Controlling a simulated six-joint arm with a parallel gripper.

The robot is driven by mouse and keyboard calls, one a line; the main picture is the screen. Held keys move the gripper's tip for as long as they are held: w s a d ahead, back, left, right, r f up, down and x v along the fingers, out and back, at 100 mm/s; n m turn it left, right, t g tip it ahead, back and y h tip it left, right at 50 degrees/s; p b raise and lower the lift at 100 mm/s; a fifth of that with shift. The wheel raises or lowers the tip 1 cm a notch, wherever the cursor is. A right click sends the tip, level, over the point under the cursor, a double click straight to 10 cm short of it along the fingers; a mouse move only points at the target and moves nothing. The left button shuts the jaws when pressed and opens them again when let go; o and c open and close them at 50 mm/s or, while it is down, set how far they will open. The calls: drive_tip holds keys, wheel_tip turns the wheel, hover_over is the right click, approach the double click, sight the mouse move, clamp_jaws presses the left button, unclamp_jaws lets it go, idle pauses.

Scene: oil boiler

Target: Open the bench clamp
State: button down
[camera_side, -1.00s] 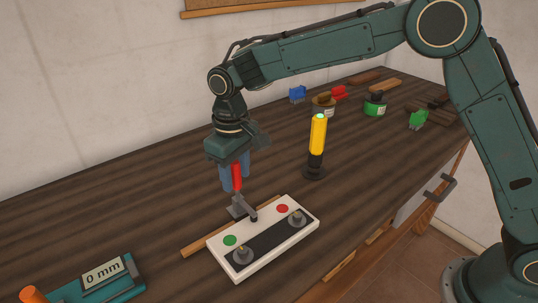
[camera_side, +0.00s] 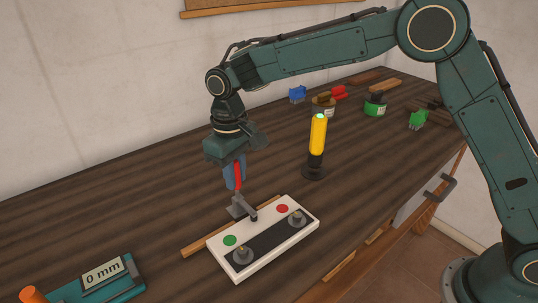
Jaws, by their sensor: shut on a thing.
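The bench clamp (camera_side: 243,207) is a grey metal toggle clamp with a red handle (camera_side: 238,176). It stands at the back edge of a white panel, its arm reaching forward over the panel's edge. The red handle points up. My gripper (camera_side: 235,178) comes down from above and is shut on the red handle. Its blue-grey fingers hide part of the handle.
The white panel (camera_side: 300,230) has a green dot, a red dot and two grey posts. A yellow light tower (camera_side: 318,135) stands right of my gripper. A teal gauge reading 0 mm (camera_side: 103,274) is at the front left. Several small parts lie at the back right.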

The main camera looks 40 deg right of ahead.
drive_tip(key=shift+w+g, duration=0.35)
drive_tip(key=shift+g, duration=0.15)
drive_tip(key=c, duration=1.3)
unclamp_jaws()
drive_tip(key=shift+r, duration=0.1)
drive_tip(key=shift+w+r, duration=0.15)
drive_tip(key=shift+r, duration=1.05)
drive_tip(key=shift+w+r, duration=0.2)
drive_tip(key=shift+r, duration=0.95)
drive_tip(key=shift+w+r, duration=0.15)
drive_tip(key=shift+r, duration=1.05)
drive_tip(key=shift+r, duration=0.1)
